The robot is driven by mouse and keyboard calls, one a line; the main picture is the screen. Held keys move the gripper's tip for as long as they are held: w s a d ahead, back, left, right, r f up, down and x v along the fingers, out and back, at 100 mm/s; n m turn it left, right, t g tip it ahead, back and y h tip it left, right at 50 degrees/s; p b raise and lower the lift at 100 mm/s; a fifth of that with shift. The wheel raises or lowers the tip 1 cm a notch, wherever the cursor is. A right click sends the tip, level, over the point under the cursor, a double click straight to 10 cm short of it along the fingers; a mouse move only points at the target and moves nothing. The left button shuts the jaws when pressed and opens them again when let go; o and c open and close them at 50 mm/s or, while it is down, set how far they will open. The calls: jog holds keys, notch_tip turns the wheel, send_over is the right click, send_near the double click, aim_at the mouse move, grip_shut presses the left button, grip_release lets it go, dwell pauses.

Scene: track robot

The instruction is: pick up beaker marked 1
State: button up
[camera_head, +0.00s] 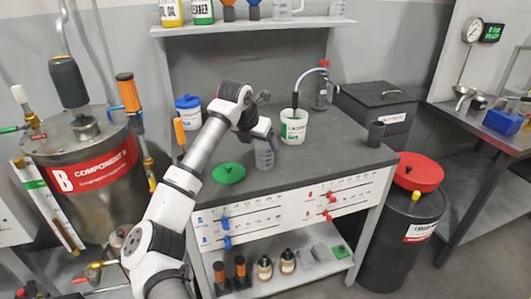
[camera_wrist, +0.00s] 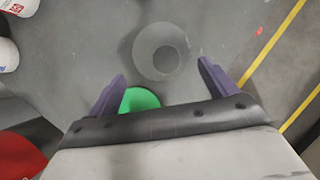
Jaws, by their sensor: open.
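A translucent grey beaker (camera_head: 264,157) stands upright on the dark bench top (camera_head: 330,160), near its front edge. I cannot read a mark on it. In the wrist view the beaker (camera_wrist: 160,50) is seen from above as a pale round rim. My gripper (camera_head: 267,138) is over and close to the beaker in the head view, partly covering its top. In the wrist view the purple fingers of my gripper (camera_wrist: 163,70) are spread and empty. The beaker lies around and just ahead of the line between their tips, apart from both.
A green lid (camera_head: 229,172) lies left of the beaker. A white tub (camera_head: 293,126) with a tool in it stands behind right. A blue-lidded jar (camera_head: 188,112) is at the back left, and a dark cup (camera_head: 376,133) is at the right. The bench's right front is clear.

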jog(key=x, duration=0.2)
jog(key=p+x, duration=0.2)
jog(key=x, duration=0.1)
jog(key=shift+w+d+f, duration=0.15)
jog(key=shift+d, duration=0.25)
jog(key=shift+w+f, duration=0.15)
jog(key=shift+f, duration=0.2)
jog(key=shift+c, duration=0.4)
jog(key=c, duration=1)
